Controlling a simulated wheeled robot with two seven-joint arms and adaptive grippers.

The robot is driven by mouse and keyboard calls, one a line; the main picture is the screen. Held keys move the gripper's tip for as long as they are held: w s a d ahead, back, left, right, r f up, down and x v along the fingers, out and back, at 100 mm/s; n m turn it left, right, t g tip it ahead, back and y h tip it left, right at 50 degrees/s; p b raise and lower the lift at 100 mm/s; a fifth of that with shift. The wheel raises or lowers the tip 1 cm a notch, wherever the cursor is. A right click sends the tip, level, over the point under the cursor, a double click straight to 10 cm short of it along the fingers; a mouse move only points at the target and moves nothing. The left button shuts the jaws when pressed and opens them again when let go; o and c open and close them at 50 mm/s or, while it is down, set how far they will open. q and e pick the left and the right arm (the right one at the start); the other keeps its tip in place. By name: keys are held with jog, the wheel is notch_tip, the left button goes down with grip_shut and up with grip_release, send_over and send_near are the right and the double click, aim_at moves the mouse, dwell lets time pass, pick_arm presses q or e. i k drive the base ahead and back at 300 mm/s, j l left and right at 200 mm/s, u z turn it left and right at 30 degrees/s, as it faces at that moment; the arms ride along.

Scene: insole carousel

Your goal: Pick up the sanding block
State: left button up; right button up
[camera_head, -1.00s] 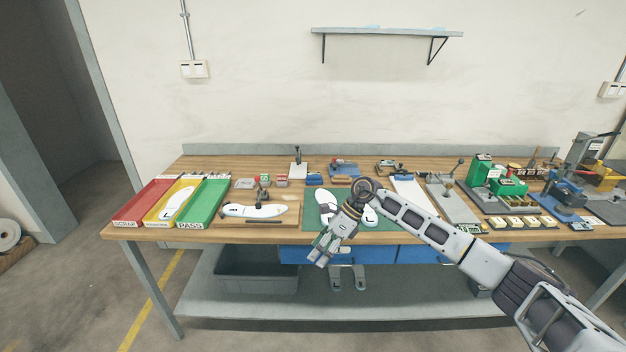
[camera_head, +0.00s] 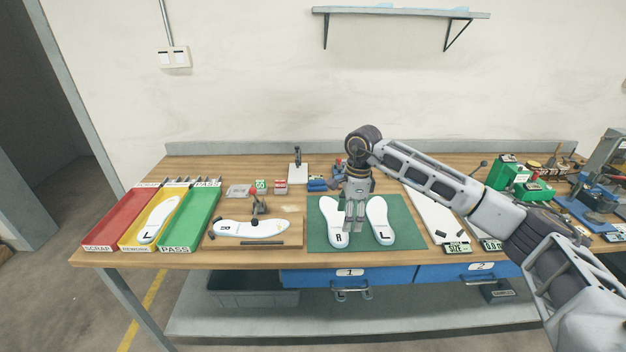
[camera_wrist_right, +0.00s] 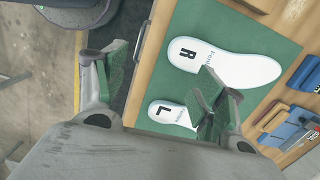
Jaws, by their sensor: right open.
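I cannot single out the sanding block with certainty. A small blue block (camera_head: 317,185) lies beyond the mat's far left corner, to the left of my gripper and apart from it. Other blue pieces (camera_wrist_right: 286,136) show beyond the mat in the right wrist view. My left gripper is not in view.
Red, yellow and green trays (camera_head: 203,216) stand at the left. A wooden fixture (camera_head: 286,233) with an insole and a dark bar is left of the mat. A white board (camera_head: 428,212) and green machines (camera_head: 505,172) are on the right. A wall shelf (camera_head: 400,12) hangs above.

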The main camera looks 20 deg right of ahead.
aim_at(318, 185)
jog(key=i, duration=1.2)
